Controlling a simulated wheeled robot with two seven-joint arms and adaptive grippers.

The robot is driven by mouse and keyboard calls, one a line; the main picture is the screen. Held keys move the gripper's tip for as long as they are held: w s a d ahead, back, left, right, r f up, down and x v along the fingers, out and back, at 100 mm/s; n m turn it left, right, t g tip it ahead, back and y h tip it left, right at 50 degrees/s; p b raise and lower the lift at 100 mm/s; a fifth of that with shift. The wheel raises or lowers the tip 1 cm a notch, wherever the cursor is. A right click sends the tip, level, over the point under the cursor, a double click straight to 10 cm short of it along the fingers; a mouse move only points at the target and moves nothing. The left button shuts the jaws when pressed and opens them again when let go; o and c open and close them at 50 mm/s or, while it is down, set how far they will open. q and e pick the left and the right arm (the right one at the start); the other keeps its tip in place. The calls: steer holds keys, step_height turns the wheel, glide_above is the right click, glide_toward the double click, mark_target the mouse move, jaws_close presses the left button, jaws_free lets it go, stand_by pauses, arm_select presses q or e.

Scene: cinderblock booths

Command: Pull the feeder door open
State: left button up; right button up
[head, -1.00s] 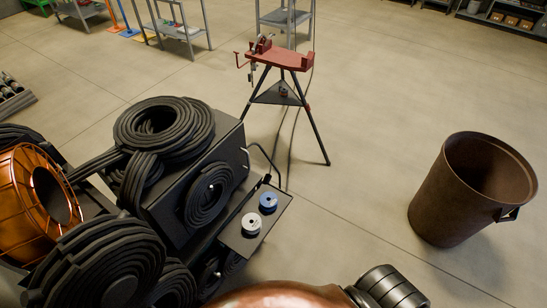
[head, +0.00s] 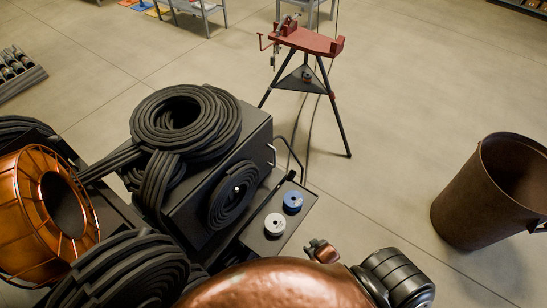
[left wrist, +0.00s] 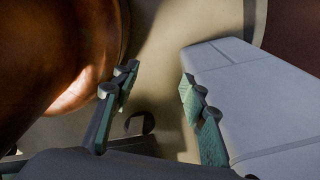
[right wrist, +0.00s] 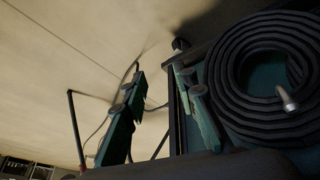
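A dark box (head: 252,133) with coiled black cable on top stands left of centre in the head view. It may be the feeder; I cannot clearly make out a door. A flat coil (head: 229,203) with a pale metal end hangs on its side. The right wrist view shows a similar coil (right wrist: 250,100) up close at right. My right gripper (right wrist: 161,78) is open and empty, its fingers left of the coil and near a dark upright edge. My left gripper (left wrist: 158,78) is open and empty, between a brown rounded surface and a pale grey block (left wrist: 245,85).
A shelf (head: 262,238) holding a blue spool (head: 292,202) and a white spool (head: 274,224) adjoins the box. A red tripod stand (head: 308,40) is behind. A brown bin (head: 480,190) stands at right. An orange reel (head: 30,225) is at left. Open floor lies between stand and bin.

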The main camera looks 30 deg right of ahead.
steer(key=w+d+r+t, duration=0.15)
steer(key=w+r, duration=0.25)
steer(key=r, duration=0.5)
arm_select(q)
steer(key=shift+w+d+f+b, duration=0.15)
steer(key=shift+w+f+b, duration=0.75)
steer(key=shift+w, duration=0.3)
arm_select(e)
step_height(320, 180, up, 26)
steer(key=n+t+y, duration=0.2)
steer(key=t+y, duration=0.3)
steer(key=t, duration=0.6)
glide_above(275, 165)
steer(key=shift+w+d, duration=0.1)
steer(key=shift+w, duration=0.25)
steer(key=shift+c, duration=0.3)
jaws_close()
